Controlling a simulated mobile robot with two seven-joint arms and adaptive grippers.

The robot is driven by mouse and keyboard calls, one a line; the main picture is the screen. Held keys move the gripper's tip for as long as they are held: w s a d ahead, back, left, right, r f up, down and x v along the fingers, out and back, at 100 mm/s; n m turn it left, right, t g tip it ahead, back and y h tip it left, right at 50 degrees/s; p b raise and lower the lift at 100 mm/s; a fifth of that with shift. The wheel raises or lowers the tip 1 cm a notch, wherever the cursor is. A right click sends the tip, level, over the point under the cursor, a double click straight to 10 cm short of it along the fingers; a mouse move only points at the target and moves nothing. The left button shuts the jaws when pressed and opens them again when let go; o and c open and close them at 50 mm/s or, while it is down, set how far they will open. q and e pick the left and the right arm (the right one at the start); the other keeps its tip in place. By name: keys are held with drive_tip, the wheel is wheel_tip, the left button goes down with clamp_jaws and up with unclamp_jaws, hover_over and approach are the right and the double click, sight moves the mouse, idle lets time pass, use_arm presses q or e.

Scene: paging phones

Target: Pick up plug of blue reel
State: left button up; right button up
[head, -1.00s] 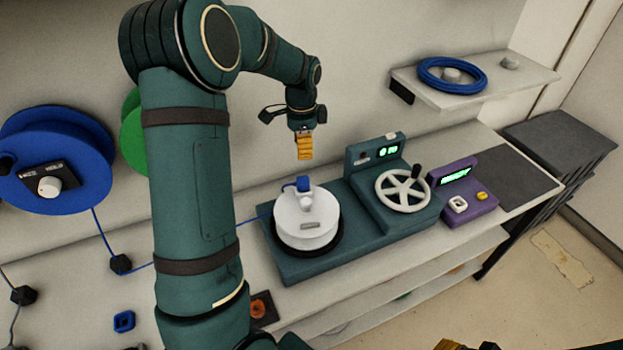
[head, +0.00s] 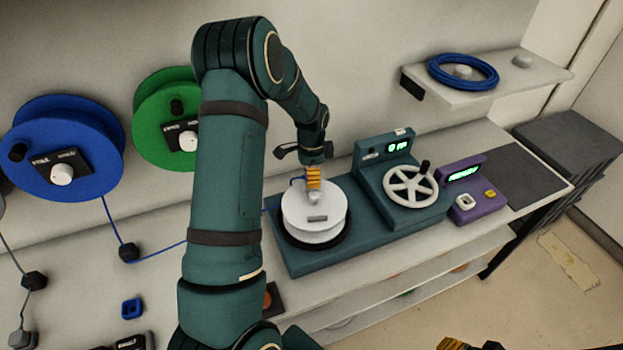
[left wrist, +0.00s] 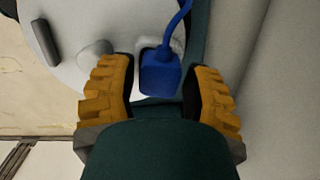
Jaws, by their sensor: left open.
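The blue plug (left wrist: 160,75) sits on top of the white round spool (head: 318,222), with its blue cord rising from it in the left wrist view. In the head view the plug is mostly hidden by my left gripper (head: 314,178). My left gripper (left wrist: 160,88) is open, with one yellow finger on each side of the plug and a gap visible on both sides. The blue reel (head: 95,165) hangs on the wall at the left, and its cord runs down through a black guide and behind my left arm. Only yellow tips, perhaps my right gripper (head: 468,344), show at the bottom edge.
The spool stands on a teal winding machine (head: 300,262) with a white handwheel (head: 411,187). A purple box (head: 478,207) stands right of it. A green reel (head: 152,125) hangs behind my arm. A shelf with a blue cable coil (head: 445,78) is above right.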

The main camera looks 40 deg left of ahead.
use_arm(q)
drive_tip(key=shift+f, duration=0.15)
clamp_jaws()
wheel_tip(320, 180, up, 10)
drive_tip(key=shift+r, duration=0.1)
drive_tip(key=shift+s, duration=0.1)
idle(0.5)
